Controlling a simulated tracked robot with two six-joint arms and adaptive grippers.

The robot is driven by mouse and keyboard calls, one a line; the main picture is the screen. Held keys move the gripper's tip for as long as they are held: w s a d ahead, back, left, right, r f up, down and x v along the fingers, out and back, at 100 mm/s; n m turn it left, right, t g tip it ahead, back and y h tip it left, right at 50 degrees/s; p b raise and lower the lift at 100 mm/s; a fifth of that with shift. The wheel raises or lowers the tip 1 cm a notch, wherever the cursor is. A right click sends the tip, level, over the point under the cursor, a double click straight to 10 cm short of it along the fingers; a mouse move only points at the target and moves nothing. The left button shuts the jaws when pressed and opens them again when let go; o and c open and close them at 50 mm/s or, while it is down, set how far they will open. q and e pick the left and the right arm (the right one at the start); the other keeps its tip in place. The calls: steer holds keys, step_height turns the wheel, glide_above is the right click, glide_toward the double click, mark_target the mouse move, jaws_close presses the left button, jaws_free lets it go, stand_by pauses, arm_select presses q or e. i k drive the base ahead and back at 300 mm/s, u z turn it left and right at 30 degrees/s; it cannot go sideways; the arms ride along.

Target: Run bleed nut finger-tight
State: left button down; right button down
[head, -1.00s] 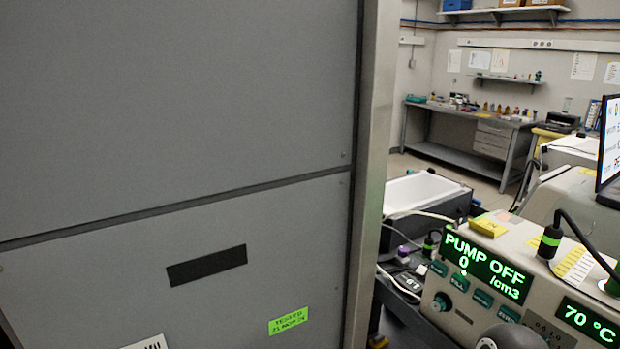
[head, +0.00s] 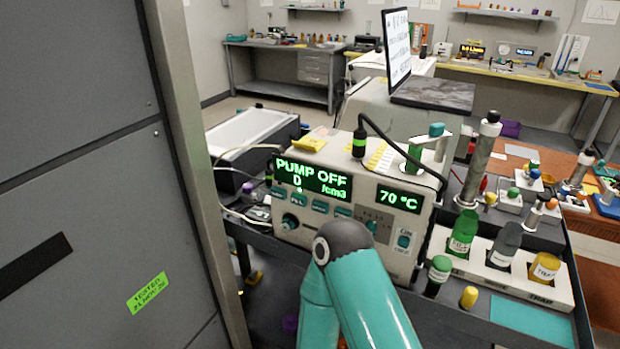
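I cannot make out a bleed nut in this view. An instrument box (head: 300,228) shows "PUMP OFF", "0 /cm3" and "70 °C" on green displays. Tall metal cylinders with caps, one (head: 482,158) just right of the box, stand on the cart. A teal link of my own arm (head: 365,300) with a dark rounded joint rises from the bottom, in front of the box, and hides part of its lower front. Neither of my grippers shows.
A large grey cabinet (head: 80,130) fills the left side. A white block (head: 520,288) holds several labelled bottles, with a green-capped bottle (head: 438,275) beside it. A teal mat (head: 530,322) lies bare at the front right.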

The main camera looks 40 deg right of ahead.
mark_target(288, 223)
steer(key=u, duration=1.25)
steer(key=i, duration=0.1)
steer(key=z, duration=2.75)
steer(key=k, duration=0.9)
steer(key=z, duration=0.15)
steer(key=i, duration=0.9)
steer(key=u, duration=0.1)
